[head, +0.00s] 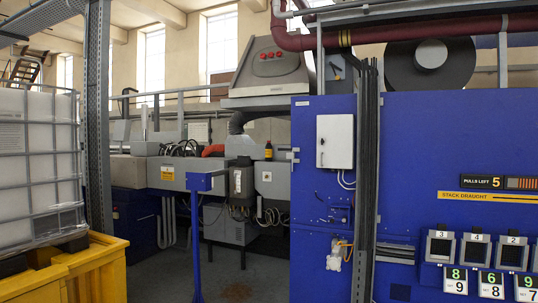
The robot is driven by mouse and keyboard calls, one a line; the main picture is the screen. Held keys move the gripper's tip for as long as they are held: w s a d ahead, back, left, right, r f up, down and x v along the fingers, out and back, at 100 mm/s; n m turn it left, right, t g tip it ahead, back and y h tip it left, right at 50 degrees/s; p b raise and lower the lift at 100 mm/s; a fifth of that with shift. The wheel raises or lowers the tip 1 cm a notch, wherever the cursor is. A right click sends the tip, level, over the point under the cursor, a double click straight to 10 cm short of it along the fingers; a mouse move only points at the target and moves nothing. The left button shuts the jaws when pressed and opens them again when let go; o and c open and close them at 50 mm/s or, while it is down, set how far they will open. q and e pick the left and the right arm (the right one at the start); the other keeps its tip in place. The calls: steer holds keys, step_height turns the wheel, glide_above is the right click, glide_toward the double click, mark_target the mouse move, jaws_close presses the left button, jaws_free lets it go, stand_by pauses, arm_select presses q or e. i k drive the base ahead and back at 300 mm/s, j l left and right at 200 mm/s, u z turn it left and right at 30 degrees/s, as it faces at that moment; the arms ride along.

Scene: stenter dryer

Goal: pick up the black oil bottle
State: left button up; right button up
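A small dark bottle (268,151) with a reddish top and a yellow label stands upright on a grey machine box, left of the blue cabinet, in the head view. It looks like the black oil bottle, though it is small in the picture. Neither of my grippers is in view, and nothing of mine touches the bottle.
A large blue cabinet (420,160) fills the right side. A blue post stand (197,230) stands in front of the machine. A white caged tank (38,165) on a yellow base (98,272) is at the left. Dark open floor shows between them.

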mark_target(268, 147)
steer(key=u, duration=0.15)
steer(key=i+j+u, duration=0.25)
steer(key=j, duration=0.2)
steer(key=j+u, duration=0.2)
steer(key=j, duration=0.2)
steer(key=i+j+u, duration=0.25)
steer(key=j, duration=0.15)
steer(key=i+j+u, duration=0.25)
steer(key=i+j+z, duration=0.1)
steer(key=i+j, duration=0.7)
steer(key=i, duration=0.2)
steer(key=i+l+z, duration=0.25)
steer(key=i+z, duration=0.75)
steer(key=i+j+z, duration=0.25)
steer(key=i+z, duration=0.25)
steer(key=i, duration=0.15)
steer(key=i+j+z, duration=0.15)
steer(key=i+z, duration=0.25)
steer(key=i, duration=1.6)
